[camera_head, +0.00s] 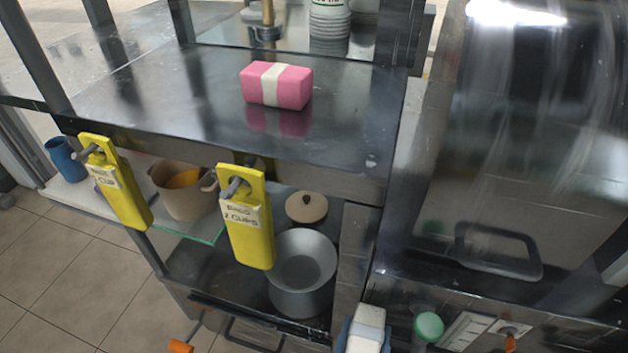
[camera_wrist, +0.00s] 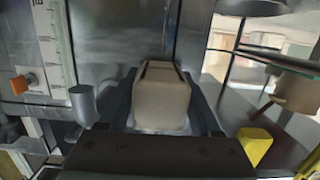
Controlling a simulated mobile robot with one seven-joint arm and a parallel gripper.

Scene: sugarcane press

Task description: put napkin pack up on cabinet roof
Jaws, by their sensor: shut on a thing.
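A pale, off-white napkin pack (camera_head: 367,325) shows at the bottom of the head view, with a greyish band around it. My gripper (camera_wrist: 162,105) is shut on it, with one dark finger on each side of the pack (camera_wrist: 161,92) in the wrist view. The pack is in front of the cabinet and below the level of its roof. The cabinet roof (camera_head: 160,105) is a dark, shiny metal top. A pink pack with a white band (camera_head: 276,85) lies on it near the middle.
Two yellow tags (camera_head: 248,220) hang on pegs at the roof's front edge. Below are a grey pot (camera_head: 302,285) and a tan pot (camera_head: 183,190). Metal posts rise at the roof's corners. A large metal machine (camera_head: 500,150) stands at right. The roof's left part is clear.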

